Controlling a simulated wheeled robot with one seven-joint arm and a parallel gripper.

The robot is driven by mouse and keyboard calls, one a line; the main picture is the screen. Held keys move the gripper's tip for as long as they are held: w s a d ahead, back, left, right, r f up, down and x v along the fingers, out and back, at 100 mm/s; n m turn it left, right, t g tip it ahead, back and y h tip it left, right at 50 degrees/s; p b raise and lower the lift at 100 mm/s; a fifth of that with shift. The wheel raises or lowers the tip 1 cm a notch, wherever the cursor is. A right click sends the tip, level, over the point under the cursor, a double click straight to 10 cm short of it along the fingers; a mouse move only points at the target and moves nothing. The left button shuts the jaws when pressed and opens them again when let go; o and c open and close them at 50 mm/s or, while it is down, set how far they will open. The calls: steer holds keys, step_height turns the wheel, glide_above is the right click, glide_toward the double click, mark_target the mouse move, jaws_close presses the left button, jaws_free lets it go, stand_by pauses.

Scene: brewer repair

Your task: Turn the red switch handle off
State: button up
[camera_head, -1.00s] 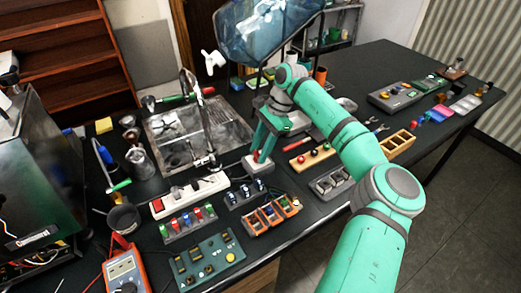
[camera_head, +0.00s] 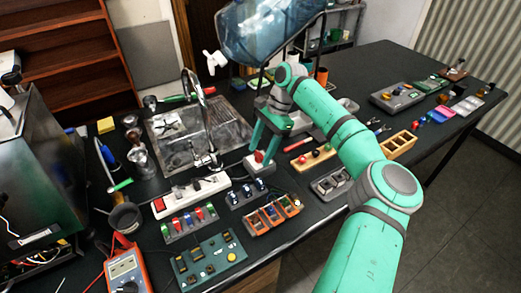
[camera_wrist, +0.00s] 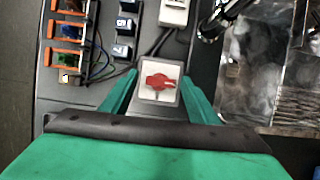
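The red switch handle (camera_wrist: 160,81) sits on a small pale box with a white top plate, and it lies crosswise in the wrist view. In the head view the red handle (camera_head: 259,156) shows at the front of the bench's middle, below my gripper. My gripper (camera_wrist: 160,76) is open, with one green finger on each side of the switch box in the wrist view and a gap to the handle on both sides. In the head view my gripper (camera_head: 261,151) points down over the switch. I cannot tell the exact height of the fingertips above the box.
A white power strip (camera_head: 191,194) with a red rocker lies left of the switch, and a metal sink tray (camera_head: 232,125) is behind it. Blue-black switches (camera_head: 247,193) and orange connectors (camera_head: 272,213) stand in front. A wooden board with knobs (camera_head: 313,160) is to the right.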

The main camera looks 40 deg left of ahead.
steer(key=v, duration=1)
steer(key=shift+w+r, duration=0.25)
steer(key=shift+r, duration=0.05)
steer(key=shift+s+d, duration=0.1)
steer(key=shift+d, duration=0.05)
